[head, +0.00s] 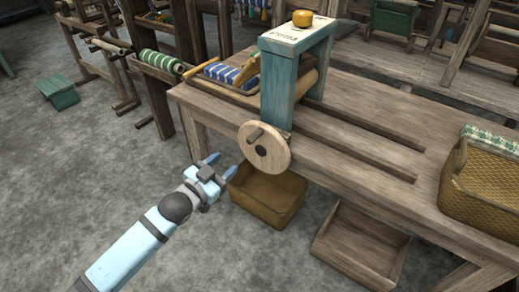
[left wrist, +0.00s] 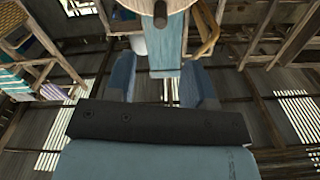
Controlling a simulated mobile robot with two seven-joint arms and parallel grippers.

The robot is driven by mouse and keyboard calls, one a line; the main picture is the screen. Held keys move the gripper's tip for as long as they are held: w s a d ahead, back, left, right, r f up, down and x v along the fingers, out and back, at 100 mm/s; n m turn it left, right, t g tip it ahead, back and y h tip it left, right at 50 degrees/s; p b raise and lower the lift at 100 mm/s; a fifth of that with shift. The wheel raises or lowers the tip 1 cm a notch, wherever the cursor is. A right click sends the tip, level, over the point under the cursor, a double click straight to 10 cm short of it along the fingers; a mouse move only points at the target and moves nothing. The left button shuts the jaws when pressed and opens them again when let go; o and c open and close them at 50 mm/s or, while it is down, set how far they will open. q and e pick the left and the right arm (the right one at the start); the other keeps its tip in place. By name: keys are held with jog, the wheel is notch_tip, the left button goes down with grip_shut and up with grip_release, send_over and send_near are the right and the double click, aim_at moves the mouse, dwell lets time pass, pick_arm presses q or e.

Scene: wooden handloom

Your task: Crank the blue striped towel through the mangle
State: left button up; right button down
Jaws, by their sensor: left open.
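The mangle (head: 275,92) is a blue-green wooden frame on the table with a yellow knob (head: 302,18) on top. Its round wooden crank wheel (head: 270,155) faces the near side and has a short peg handle (head: 255,134). The blue and white striped towel (head: 222,73) lies at the left of the frame, partly hidden by it. My left gripper (head: 222,168) is open and empty, just left of and below the wheel, apart from it. The left wrist view shows its two fingers (left wrist: 160,85) with the wheel's edge (left wrist: 150,6) beyond them. My right gripper is not in view.
A woven basket (head: 490,185) with a green checked cloth stands at the right. A tan bin (head: 268,195) and an open wooden crate (head: 360,245) sit below.

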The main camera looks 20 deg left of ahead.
aim_at(248, 143)
pick_arm(q)
jog(key=b+x, duration=0.2)
jog(key=x, duration=1.1)
jog(key=shift+w, duration=0.35)
grip_shut()
